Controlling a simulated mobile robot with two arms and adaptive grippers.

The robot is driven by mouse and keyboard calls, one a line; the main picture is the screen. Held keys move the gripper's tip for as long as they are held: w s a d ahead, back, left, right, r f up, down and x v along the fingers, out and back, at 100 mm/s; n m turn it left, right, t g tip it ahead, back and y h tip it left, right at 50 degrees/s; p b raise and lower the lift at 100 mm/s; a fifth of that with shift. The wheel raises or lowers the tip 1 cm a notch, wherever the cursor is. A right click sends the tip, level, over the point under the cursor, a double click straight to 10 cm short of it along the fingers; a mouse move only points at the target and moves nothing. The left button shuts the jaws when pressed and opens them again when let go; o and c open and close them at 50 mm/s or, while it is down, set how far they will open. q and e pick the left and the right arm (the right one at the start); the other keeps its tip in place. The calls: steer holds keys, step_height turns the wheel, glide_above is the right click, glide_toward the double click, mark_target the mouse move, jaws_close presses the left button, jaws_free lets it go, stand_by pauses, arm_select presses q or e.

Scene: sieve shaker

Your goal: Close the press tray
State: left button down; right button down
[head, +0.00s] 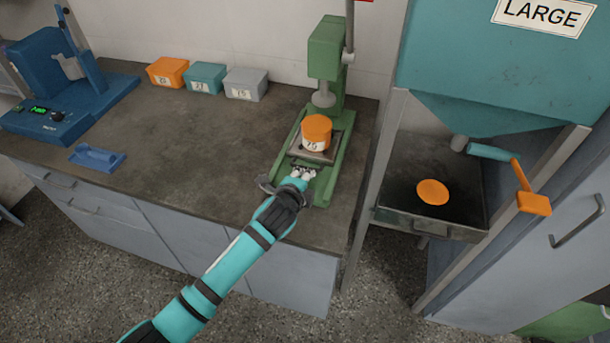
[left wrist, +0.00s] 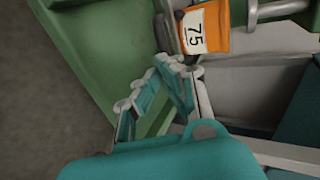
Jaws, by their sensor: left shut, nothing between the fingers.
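The green press (head: 327,50) stands at the right end of the bench. Its grey metal tray (head: 327,158) lies on the green base below the press head. An orange container with a white label (head: 317,128) sits upright on the tray; the label reads 75 in the left wrist view (left wrist: 205,28). My left gripper (head: 303,172) is at the front of the tray, fingers pointing at it. In the left wrist view its fingers (left wrist: 176,68) come together, shut and empty, close to the container. Whether they touch the tray cannot be told. My right gripper is not in view.
Orange (head: 167,72), teal (head: 205,78) and grey (head: 246,84) boxes line the wall. A blue machine (head: 50,90) and a small blue holder (head: 97,158) are at left. A large teal hopper (head: 500,70) stands right of the bench. The bench middle is clear.

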mark_target(314, 156)
arm_select(q)
steer(key=shift+w, duration=0.25)
steer(key=w, duration=0.2)
steer(key=w+d+b, duration=0.1)
steer(key=w, duration=0.1)
steer(key=w+d+b, duration=0.1)
steer(key=w, duration=0.2)
steer(key=shift+d+f, duration=0.15)
steer(key=shift+d, duration=0.05)
steer(key=shift+r, duration=0.25)
steer(key=shift+w, duration=0.1)
